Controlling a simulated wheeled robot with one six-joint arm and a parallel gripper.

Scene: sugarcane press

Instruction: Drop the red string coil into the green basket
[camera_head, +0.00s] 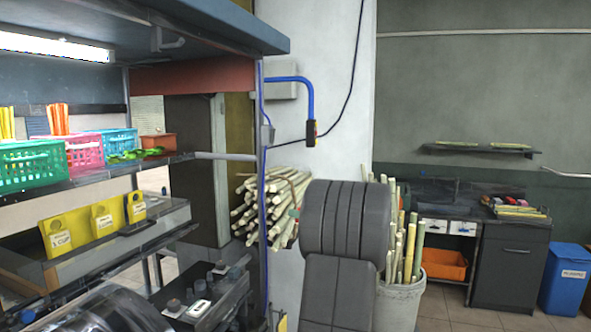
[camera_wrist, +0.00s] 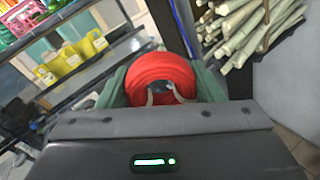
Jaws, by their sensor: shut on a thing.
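The red string coil (camera_wrist: 161,72) is in the wrist view, close in front of the wrist. My gripper (camera_wrist: 165,92) is shut on it, with a greenish finger at each side of the coil. In the head view the coil and the fingertips are hidden behind my own grey arm. The green basket (camera_head: 30,170) stands on the upper shelf at the far left of the head view, cut by the frame edge. Yellow sticks rise out of or behind it. The gripper's distance from the basket cannot be told exactly, but the coil is not at the basket.
A pink basket (camera_head: 85,152) and a teal basket (camera_head: 119,142) stand beside the green one, with green leaves (camera_head: 135,155) at the shelf edge (camera_head: 150,162). Yellow containers (camera_head: 103,218) sit on the shelf below. A vertical post and a sugarcane bundle (camera_head: 265,210) stand between shelf and arm.

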